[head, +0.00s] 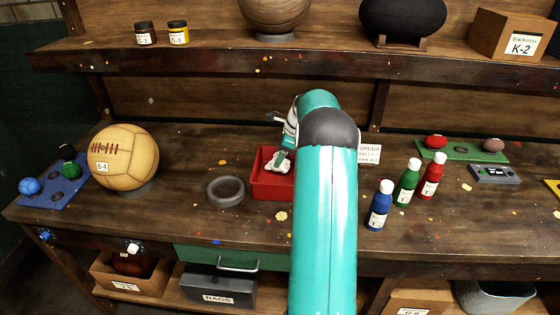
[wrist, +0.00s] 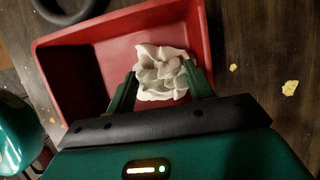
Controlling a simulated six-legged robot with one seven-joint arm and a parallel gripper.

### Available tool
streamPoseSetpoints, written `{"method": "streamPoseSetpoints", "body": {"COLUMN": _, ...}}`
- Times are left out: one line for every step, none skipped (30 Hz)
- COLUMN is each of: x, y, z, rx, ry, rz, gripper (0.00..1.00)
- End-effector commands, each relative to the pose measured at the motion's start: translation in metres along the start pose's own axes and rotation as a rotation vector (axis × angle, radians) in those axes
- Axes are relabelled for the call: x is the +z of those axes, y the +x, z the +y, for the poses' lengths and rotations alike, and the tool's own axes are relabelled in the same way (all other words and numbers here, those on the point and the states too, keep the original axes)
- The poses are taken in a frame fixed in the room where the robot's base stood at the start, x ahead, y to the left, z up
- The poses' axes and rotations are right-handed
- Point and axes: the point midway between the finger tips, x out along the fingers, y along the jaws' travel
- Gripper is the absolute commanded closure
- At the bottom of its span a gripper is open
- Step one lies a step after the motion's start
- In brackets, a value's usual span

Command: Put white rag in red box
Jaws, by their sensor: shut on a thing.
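The red box (head: 266,183) stands on the workbench, left of my arm in the head view; it also fills much of the wrist view (wrist: 85,60). My gripper (wrist: 160,82) is over the box, with its two green fingers on either side of the white rag (wrist: 160,68). The fingers are shut on the rag, which is crumpled. The rag shows over the box opening in the head view (head: 281,162). I cannot tell whether it touches the box floor. My arm hides the right part of the box and most of the gripper in the head view.
A grey ring (head: 226,191) lies left of the box, with a large tan ball (head: 124,160) beyond it. Blue (head: 379,206), green (head: 407,183) and red (head: 432,176) bottles stand to the right of my arm. A shelf (head: 220,57) runs above the bench.

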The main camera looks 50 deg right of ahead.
Motion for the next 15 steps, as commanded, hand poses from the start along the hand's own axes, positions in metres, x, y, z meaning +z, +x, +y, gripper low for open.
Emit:
{"method": "streamPoseSetpoints", "body": {"x": -0.004, "y": 0.008, "z": 0.001, "rx": 0.003, "ry": 0.002, "rz": -0.001, "gripper": 0.69}}
{"method": "streamPoseSetpoints", "body": {"x": -0.006, "y": 0.012, "z": 0.001, "rx": 0.003, "ry": 0.003, "rz": 0.000, "gripper": 0.69}}
{"method": "streamPoseSetpoints", "body": {"x": -0.008, "y": 0.017, "z": 0.001, "rx": 0.002, "ry": 0.002, "rz": 0.000, "gripper": 0.69}}
{"method": "streamPoseSetpoints", "body": {"x": -0.009, "y": 0.019, "z": 0.001, "rx": 0.002, "ry": 0.002, "rz": 0.000, "gripper": 0.69}}
{"method": "streamPoseSetpoints", "body": {"x": -0.009, "y": 0.021, "z": 0.001, "rx": 0.001, "ry": 0.001, "rz": 0.000, "gripper": 0.69}}
{"method": "streamPoseSetpoints", "body": {"x": -0.009, "y": 0.021, "z": 0.001, "rx": 0.001, "ry": 0.000, "rz": 0.000, "gripper": 0.69}}
{"method": "streamPoseSetpoints", "body": {"x": -0.009, "y": 0.021, "z": 0.001, "rx": 0.001, "ry": 0.000, "rz": 0.000, "gripper": 0.69}}
{"method": "streamPoseSetpoints", "body": {"x": -0.009, "y": 0.021, "z": 0.001, "rx": 0.000, "ry": 0.000, "rz": 0.001, "gripper": 0.69}}
{"method": "streamPoseSetpoints", "body": {"x": -0.009, "y": 0.021, "z": 0.001, "rx": 0.000, "ry": 0.000, "rz": 0.001, "gripper": 0.69}}
{"method": "streamPoseSetpoints", "body": {"x": -0.009, "y": 0.021, "z": 0.001, "rx": 0.001, "ry": 0.000, "rz": 0.001, "gripper": 0.69}}
{"method": "streamPoseSetpoints", "body": {"x": -0.009, "y": 0.021, "z": 0.001, "rx": 0.001, "ry": 0.000, "rz": 0.001, "gripper": 0.69}}
{"method": "streamPoseSetpoints", "body": {"x": -0.009, "y": 0.021, "z": 0.001, "rx": 0.001, "ry": 0.001, "rz": 0.001, "gripper": 0.69}}
{"method": "streamPoseSetpoints", "body": {"x": -0.010, "y": 0.022, "z": 0.001, "rx": 0.001, "ry": 0.001, "rz": 0.001, "gripper": 0.69}}
{"method": "streamPoseSetpoints", "body": {"x": -0.010, "y": 0.023, "z": 0.001, "rx": 0.001, "ry": 0.001, "rz": 0.001, "gripper": 0.69}}
{"method": "streamPoseSetpoints", "body": {"x": -0.010, "y": 0.023, "z": 0.001, "rx": 0.001, "ry": 0.001, "rz": 0.001, "gripper": 0.44}}
